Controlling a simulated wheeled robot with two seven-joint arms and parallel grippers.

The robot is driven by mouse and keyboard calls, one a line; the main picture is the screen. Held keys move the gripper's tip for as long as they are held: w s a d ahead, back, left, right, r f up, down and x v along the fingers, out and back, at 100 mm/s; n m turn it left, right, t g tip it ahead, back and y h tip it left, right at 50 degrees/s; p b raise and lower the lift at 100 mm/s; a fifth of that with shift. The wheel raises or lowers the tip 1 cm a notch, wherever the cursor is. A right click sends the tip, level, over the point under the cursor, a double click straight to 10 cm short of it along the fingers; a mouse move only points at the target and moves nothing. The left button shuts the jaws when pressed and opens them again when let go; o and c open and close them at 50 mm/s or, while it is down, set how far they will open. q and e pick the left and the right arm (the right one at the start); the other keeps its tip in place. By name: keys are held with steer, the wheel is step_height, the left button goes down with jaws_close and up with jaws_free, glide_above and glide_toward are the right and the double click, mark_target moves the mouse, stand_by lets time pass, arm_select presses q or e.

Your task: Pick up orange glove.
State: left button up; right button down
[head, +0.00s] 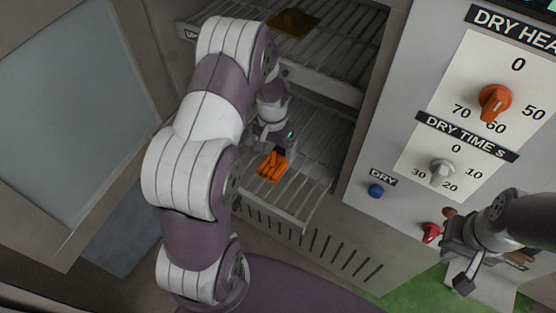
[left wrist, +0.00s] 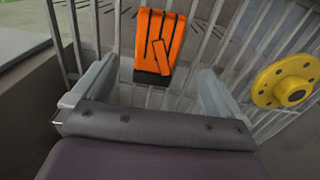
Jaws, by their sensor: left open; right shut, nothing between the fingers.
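The orange glove (head: 271,168) lies on the lower wire rack (head: 312,150) of the open cabinet, near its front edge. My left gripper (head: 274,141) is just above and behind it in the head view. In the left wrist view the glove (left wrist: 160,38), orange with a dark cuff, lies ahead between the lines of the two open fingers (left wrist: 157,75). The fingers do not grip it; whether they touch it I cannot tell. My right gripper (head: 458,262) is shut and empty at the lower right, by the control panel.
A yellow flanged part (left wrist: 287,82) shows right of the left gripper in the left wrist view. A brown flat item (head: 293,22) lies on the upper rack (head: 330,50). The control panel (head: 400,205) has knobs and a blue button (head: 375,190). The open door (head: 65,110) stands left.

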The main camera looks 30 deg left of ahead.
mark_target(276, 161)
arm_select(q)
steer(key=f, duration=0.3)
steer(key=f+p, duration=0.1)
steer(key=f, duration=0.1)
steer(key=shift+w+d+f, duration=0.2)
steer(key=shift+w+f, duration=0.05)
steer(key=shift+f, duration=0.05)
steer(key=c, duration=1.1)
steer(key=shift+c, duration=0.2)
steer(key=shift+r, duration=0.1)
